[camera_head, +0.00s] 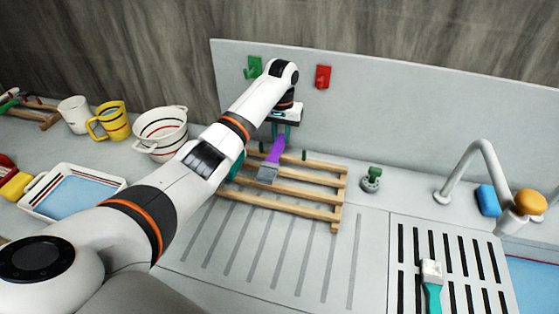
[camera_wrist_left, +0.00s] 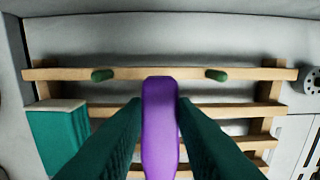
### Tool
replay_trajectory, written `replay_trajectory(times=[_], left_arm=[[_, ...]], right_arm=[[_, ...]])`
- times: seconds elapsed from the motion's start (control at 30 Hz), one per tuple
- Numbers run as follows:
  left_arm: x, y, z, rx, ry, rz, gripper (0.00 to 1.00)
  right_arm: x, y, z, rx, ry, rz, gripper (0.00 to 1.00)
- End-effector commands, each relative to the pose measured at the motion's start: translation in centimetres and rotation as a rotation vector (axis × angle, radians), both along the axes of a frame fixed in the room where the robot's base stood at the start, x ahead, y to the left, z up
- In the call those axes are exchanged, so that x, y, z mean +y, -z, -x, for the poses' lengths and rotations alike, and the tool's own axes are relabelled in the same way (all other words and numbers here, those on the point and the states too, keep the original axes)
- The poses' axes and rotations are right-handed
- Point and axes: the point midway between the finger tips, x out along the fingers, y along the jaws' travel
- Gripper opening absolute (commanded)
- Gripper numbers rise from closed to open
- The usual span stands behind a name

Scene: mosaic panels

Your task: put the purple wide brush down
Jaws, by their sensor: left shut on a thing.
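The purple wide brush (camera_head: 275,153) has a purple handle and a grey head. My left gripper (camera_head: 287,127) is shut on its handle; the handle also shows between the green fingers in the left wrist view (camera_wrist_left: 160,125). The brush is over the wooden slatted rack (camera_head: 337,195), with its head toward the front slats. I cannot tell whether the brush touches the slats. In the left wrist view the rack's back slat (camera_wrist_left: 130,73) carries two green pegs, one on each side of the handle. My right gripper is not in view.
A teal item (camera_wrist_left: 55,138) lies at the rack's left side. A green-knobbed fitting (camera_head: 372,180) stands to the rack's right. A teal-handled brush (camera_head: 432,285) lies on the slotted drain at right. Cups, a colander and a tray (camera_head: 120,185) stand at left.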

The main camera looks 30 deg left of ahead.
Motion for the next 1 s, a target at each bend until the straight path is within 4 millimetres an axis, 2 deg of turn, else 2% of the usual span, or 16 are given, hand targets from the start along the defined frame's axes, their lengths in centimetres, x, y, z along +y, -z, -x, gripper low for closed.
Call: replay_trajectory(times=[0.1,0.5,0.87,0.9,1.0], left_arm=[[-0.1,1.8,0.1,0.002,0.001,0.0,0.02],[0.0,6.6,0.1,0.001,0.0,0.0,0.02],[0.0,7.1,0.0,-0.001,0.001,0.0,0.02],[0.0,7.0,0.0,-0.002,0.001,-0.001,0.3],[0.0,7.0,0.0,-0.002,0.001,-0.001,0.46]], right_arm=[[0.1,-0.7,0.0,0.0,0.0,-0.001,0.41],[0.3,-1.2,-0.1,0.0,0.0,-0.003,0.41],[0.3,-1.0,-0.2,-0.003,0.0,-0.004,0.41],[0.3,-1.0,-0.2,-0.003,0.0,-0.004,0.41],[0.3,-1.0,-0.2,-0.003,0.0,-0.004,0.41]])
